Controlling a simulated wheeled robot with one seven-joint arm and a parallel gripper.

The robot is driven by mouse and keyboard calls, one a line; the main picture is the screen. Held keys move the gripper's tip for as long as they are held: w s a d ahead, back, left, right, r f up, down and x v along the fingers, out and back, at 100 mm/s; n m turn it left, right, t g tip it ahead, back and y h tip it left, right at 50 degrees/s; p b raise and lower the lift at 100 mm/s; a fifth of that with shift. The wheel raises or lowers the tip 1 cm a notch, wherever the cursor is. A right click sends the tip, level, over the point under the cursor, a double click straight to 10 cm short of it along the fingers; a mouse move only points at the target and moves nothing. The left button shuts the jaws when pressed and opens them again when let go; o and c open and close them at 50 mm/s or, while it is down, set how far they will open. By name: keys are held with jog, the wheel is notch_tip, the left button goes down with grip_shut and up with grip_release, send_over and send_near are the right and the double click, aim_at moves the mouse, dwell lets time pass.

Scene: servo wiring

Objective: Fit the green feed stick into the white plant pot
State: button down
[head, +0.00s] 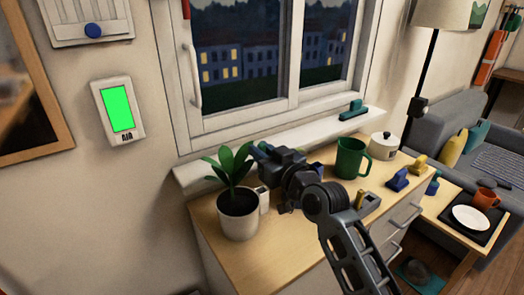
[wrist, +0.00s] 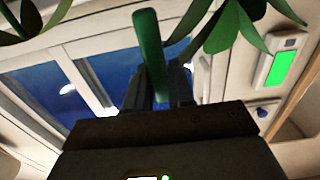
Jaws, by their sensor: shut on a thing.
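The white plant pot (head: 238,225) stands upright on the wooden cabinet top, with dark soil and a leafy green plant (head: 232,172) in it. My gripper (head: 256,152) is above and to the right of the pot, close to the leaves. In the wrist view, my gripper (wrist: 160,88) is shut on the green feed stick (wrist: 148,40), which stands out beyond the fingers. Plant leaves (wrist: 230,28) show beside the stick in the wrist view. In the head view I cannot make out the stick, and the pot is out of the wrist view.
A small white object (head: 264,199) stands right behind the pot. A green mug (head: 351,158), a white lidded pot (head: 383,146) and small blue and yellow items stand to the right on the cabinet top (head: 290,250). The windowsill (head: 300,133) and window lie behind my gripper.

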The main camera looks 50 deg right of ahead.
jog(key=shift+f+b, duration=1.65)
jog(key=shift+f, duration=0.55)
jog(key=shift+f+b, duration=2.45)
jog(key=shift+f, duration=0.15)
jog(key=c, duration=0.9)
grip_release()
jog(key=shift+b+v, duration=0.3)
jog(key=shift+v, duration=3.65)
jog(key=shift+r, duration=0.1)
